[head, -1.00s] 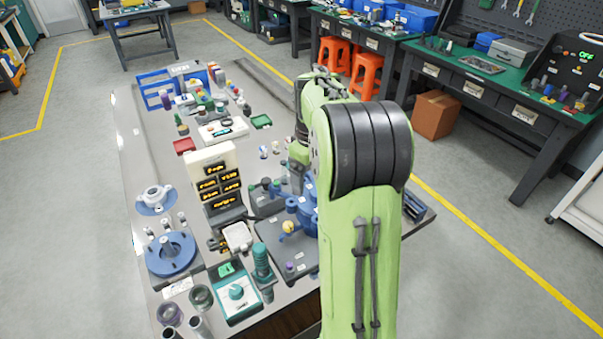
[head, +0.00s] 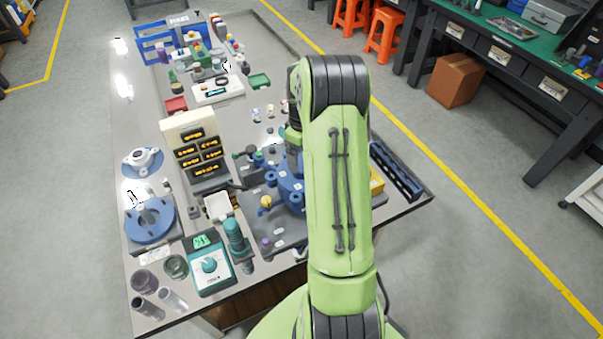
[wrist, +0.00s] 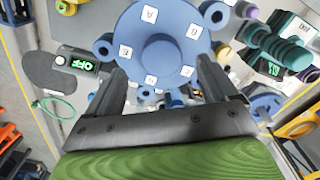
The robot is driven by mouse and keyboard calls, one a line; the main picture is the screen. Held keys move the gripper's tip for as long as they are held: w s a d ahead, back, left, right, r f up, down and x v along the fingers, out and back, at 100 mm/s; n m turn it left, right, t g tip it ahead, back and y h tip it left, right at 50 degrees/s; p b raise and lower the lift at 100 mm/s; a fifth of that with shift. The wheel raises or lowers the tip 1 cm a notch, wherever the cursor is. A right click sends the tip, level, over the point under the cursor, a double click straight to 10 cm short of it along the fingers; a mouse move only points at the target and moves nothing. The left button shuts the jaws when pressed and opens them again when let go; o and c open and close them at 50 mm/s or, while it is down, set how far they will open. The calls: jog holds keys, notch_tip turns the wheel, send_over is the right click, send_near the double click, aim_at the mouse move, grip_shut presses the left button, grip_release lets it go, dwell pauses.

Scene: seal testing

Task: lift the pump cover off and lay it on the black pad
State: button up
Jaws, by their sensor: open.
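The pump cover (wrist: 160,30) is a round blue disc with a raised hub, lettered white tags and lugs around its rim. In the head view, blue parts of the pump (head: 287,185) show on a dark grey plate, partly hidden behind my arm. My gripper (wrist: 160,72) is open in the wrist view. Its two dark fingers lie either side of the hub in the picture, at the near part of the cover; contact cannot be told. A dark rounded pad (wrist: 45,72) lies left of the cover. My arm hides the gripper in the head view.
An OFF display (wrist: 78,65) sits by the dark pad. A teal-topped device (wrist: 285,45) stands right of the cover.

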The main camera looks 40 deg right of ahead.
aim_at(301, 165)
notch_tip(301, 165, down, 5)
jog(key=shift+w+a+f, duration=0.1)
jog(key=shift+w, duration=0.05)
jog(key=c, duration=1.6)
grip_shut()
